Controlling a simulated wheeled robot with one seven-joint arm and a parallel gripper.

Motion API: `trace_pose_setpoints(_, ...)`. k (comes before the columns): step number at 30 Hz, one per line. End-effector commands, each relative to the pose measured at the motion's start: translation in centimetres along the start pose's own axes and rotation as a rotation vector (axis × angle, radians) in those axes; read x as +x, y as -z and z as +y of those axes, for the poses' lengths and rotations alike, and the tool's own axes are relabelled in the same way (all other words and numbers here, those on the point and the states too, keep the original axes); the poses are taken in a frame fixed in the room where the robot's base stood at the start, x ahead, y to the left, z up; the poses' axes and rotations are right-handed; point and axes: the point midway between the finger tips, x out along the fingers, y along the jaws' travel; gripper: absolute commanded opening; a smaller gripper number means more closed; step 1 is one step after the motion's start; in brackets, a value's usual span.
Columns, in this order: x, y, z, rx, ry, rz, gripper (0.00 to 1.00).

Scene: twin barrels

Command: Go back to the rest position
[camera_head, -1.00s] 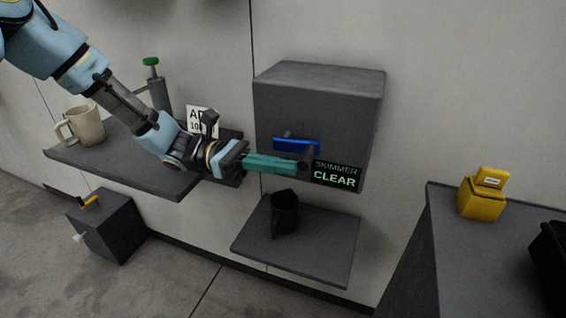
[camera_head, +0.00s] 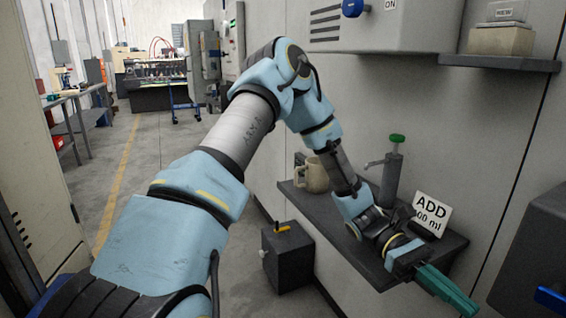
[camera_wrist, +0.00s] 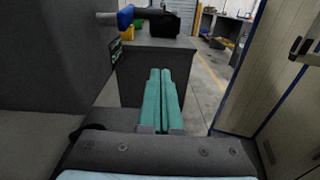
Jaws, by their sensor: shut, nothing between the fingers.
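My gripper (camera_head: 455,295) has green fingers that lie closed together with nothing between them. In the head view it is at the lower right, in front of the near end of the dark shelf (camera_head: 350,262), pointing down and right. In the wrist view my gripper (camera_wrist: 162,88) points ahead toward a dark counter (camera_wrist: 188,62). My arm is stretched out across the head view, bent at the elbow. Whether the arm touches the shelf cannot be told.
The shelf carries a beige mug (camera_head: 316,176), a green-topped pump bottle (camera_head: 392,172) and an "ADD" card (camera_head: 431,213). A dark wall box (camera_head: 535,235) with a blue handle (camera_head: 550,301) is close right of the gripper. A dark floor box (camera_head: 288,262) stands below. Open floor lies left.

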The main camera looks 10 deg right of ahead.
Motion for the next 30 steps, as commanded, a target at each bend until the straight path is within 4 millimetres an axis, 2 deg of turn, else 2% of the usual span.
trace_pose_setpoints(5,-6.9,1.2,-5.2,0.099,0.026,0.390,0.00)
trace_pose_setpoints(10,-15.5,1.5,-11.7,0.188,0.076,0.787,0.00)
trace_pose_setpoints(15,-23.7,-0.7,-18.7,0.253,0.146,1.149,0.00)
trace_pose_setpoints(18,-27.4,-2.7,-22.8,0.279,0.196,1.335,0.00)
trace_pose_setpoints(21,-30.0,-4.7,-26.0,0.299,0.245,1.478,0.00)
trace_pose_setpoints(24,-31.5,-6.1,-28.3,0.311,0.283,1.575,0.00)
trace_pose_setpoints(30,-32.5,-7.2,-29.9,0.321,0.316,1.646,0.00)
